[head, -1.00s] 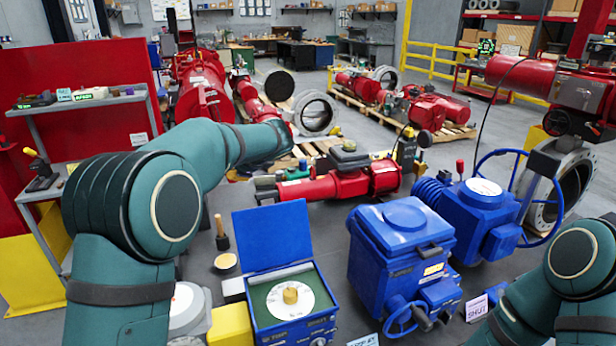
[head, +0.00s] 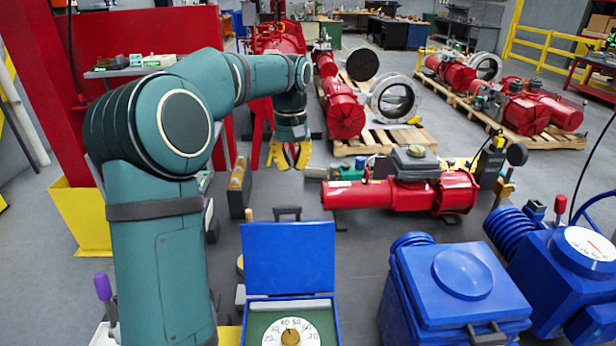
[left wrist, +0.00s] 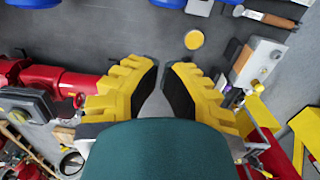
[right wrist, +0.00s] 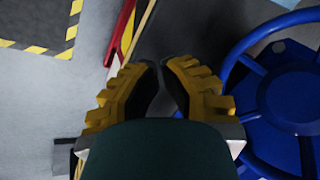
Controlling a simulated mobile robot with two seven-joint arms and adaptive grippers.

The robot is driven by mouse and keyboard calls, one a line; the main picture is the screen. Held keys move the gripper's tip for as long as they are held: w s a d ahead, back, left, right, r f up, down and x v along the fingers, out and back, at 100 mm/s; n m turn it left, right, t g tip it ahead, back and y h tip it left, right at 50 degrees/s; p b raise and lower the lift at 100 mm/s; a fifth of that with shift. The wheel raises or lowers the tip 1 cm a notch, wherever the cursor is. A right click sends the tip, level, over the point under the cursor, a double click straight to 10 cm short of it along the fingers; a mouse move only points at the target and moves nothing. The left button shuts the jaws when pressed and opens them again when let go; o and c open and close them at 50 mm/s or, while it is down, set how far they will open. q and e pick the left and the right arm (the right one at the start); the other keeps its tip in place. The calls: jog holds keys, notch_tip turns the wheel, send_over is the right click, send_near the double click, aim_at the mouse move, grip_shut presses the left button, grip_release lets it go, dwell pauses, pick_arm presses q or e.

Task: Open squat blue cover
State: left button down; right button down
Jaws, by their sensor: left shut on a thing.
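The squat blue cover (head: 463,274), with a round raised disc on top, sits closed on a blue housing at the lower right of the head view. My left gripper (head: 289,165) is well to the left of it and farther back, pointing down beside the red cylinder. In the left wrist view my left gripper (left wrist: 160,68) has its yellow fingers close together; what is between them cannot be made out. My right gripper (right wrist: 160,63) shows only in its wrist view, fingertips close with a narrow gap, to the left of a blue handwheel (right wrist: 290,100).
A blue box with its lid up (head: 288,258) and a dial (head: 290,336) stands left of the cover. A red cylinder actuator (head: 390,194) lies behind. A blue actuator (head: 575,262) stands at right. Pallets with red actuators are farther back.

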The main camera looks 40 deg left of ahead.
pick_arm(q)
notch_tip(320, 180, down, 10)
pick_arm(e)
jog(key=shift+f+b, duration=0.35)
jog(key=shift+f, duration=0.05)
jog(key=shift+s+r, duration=0.1)
jog(key=shift+r, duration=0.1)
pick_arm(q)
jog(key=s+d+r, duration=0.2)
jog(key=s, duration=0.1)
jog(key=shift+s+d+r, duration=0.1)
jog(key=shift+s+d, duration=0.05)
jog(key=shift+d, duration=0.15)
